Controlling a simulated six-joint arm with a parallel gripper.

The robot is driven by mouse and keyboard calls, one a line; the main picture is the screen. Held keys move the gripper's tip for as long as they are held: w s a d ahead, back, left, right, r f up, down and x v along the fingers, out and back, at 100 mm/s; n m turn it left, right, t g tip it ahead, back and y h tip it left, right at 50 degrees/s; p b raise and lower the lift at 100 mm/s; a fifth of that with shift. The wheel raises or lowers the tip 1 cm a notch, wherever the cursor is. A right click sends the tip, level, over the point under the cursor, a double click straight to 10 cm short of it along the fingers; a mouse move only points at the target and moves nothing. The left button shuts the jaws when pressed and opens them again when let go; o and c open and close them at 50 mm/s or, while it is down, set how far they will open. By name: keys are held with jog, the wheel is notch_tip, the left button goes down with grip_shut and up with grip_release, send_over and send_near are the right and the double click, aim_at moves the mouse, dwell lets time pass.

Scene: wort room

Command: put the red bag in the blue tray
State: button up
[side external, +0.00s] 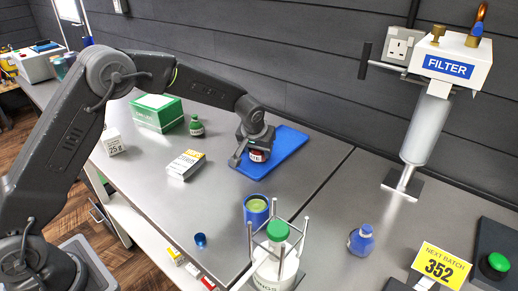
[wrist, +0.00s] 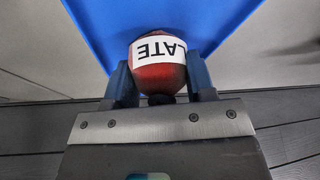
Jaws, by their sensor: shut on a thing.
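The red bag (wrist: 159,77) has a white label with dark lettering, of which "LATE" shows in the wrist view. My gripper (wrist: 160,88) is shut on it, with one finger on each side. In the side view the bag (side external: 257,156) shows as a small red and white patch under my gripper (side external: 254,150). The blue tray (side external: 287,143) lies flat on the grey bench. The bag is over the tray's left part in the side view. I cannot tell whether it touches the tray. In the wrist view the tray (wrist: 105,25) fills the area behind the bag.
A green and white box (side external: 158,112), a green bottle (side external: 196,126) and a yellow-white carton (side external: 186,164) stand left of the tray. The filter unit (side external: 425,125) stands right.

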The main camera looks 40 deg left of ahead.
jog(key=shift+f, duration=0.2)
jog(key=o, duration=0.9)
jog(key=s+r, duration=0.6)
jog(key=r, duration=0.3)
jog(key=s+r, duration=0.6)
jog(key=r, duration=0.3)
jog(key=s+m, duration=0.1)
jog(key=s, duration=0.7)
jog(key=s+m+t+h, duration=0.1)
jog(key=s, duration=0.7)
jog(key=s+m, duration=0.1)
jog(key=s, duration=0.7)
jog(key=shift+s+m+h, duration=0.3)
jog(key=shift+s, duration=0.05)
